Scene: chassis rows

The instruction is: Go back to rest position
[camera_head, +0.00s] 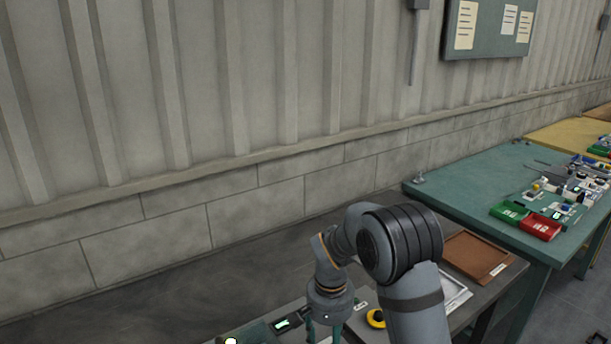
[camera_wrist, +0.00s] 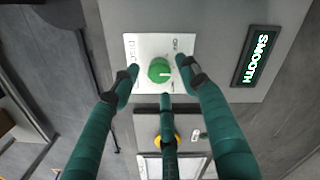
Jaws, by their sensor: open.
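My gripper (camera_wrist: 157,78) is open in the wrist view, its dark green fingers spread around a round green knob (camera_wrist: 158,69). The knob sits on a white plate with lettering, fixed to a grey box. No clear grip on the knob shows, and I cannot tell whether a fingertip touches it. In the head view my gripper (camera_head: 323,332) points down at the bottom edge, its fingers partly cut off by the frame. My arm is bent over the near bench.
A lit display (camera_wrist: 255,55) reading "SMOOTH" is beside the knob. A yellow ring (camera_head: 376,318), a brown tray (camera_head: 478,255) and a white tray (camera_head: 456,294) lie close to my arm. A teal table (camera_head: 455,190) at right bears green and red bins. A wall stands behind.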

